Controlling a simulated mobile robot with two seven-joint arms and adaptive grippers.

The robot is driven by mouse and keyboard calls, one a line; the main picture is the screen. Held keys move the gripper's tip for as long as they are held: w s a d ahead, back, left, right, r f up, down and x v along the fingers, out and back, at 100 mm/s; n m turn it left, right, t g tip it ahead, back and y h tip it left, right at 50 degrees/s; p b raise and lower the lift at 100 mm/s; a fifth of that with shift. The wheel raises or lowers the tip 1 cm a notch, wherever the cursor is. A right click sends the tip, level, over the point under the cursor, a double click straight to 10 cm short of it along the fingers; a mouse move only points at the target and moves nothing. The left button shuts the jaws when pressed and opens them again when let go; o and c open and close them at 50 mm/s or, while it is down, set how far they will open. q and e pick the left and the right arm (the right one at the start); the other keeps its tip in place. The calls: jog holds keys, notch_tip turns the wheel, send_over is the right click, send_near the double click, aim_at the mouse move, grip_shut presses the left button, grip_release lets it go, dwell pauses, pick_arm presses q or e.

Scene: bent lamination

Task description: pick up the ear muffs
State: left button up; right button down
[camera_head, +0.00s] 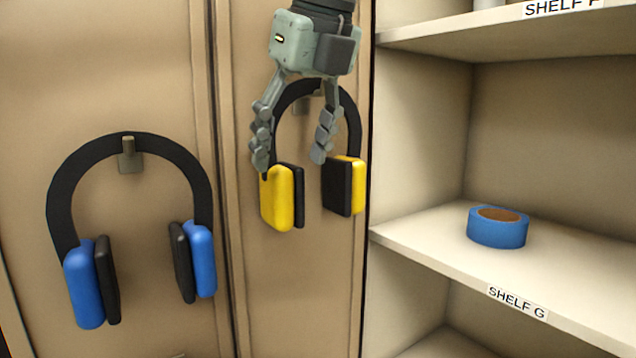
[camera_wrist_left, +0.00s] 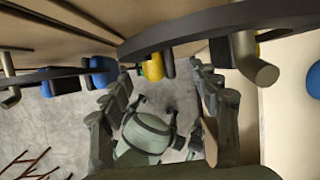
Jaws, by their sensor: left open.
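The yellow ear muffs (camera_head: 276,198), with a black headband, hang on a peg on the locker panel in the head view. Blue ear muffs (camera_head: 84,290) hang on another peg (camera_head: 128,155) to the left. My left gripper (camera_head: 291,160) is open, pointing down in front of the yellow pair's headband, its fingers above the two cups. It holds nothing. The left wrist view shows the yellow pair's headband (camera_wrist_left: 215,25) and a yellow cup (camera_wrist_left: 152,67) beyond the open fingers, and the peg (camera_wrist_left: 255,65) at right. My right gripper is in neither view.
An open shelf unit stands right of the panel. A blue tape roll (camera_head: 497,228) sits on shelf G (camera_head: 430,238). Shelf F (camera_head: 440,30) is above it, and its edge lies right of my left gripper. The panel is close behind the ear muffs.

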aim_at(285, 192)
pick_arm(q)
jog(key=p+x, duration=0.1)
jog(key=x, duration=0.6)
jog(key=shift+f, duration=0.15)
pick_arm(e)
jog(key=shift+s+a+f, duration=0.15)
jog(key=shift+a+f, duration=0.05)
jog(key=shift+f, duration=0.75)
pick_arm(q)
jog(key=shift+c, duration=0.5)
jog(key=shift+d, duration=0.1)
jog(key=c, duration=1.3)
grip_shut()
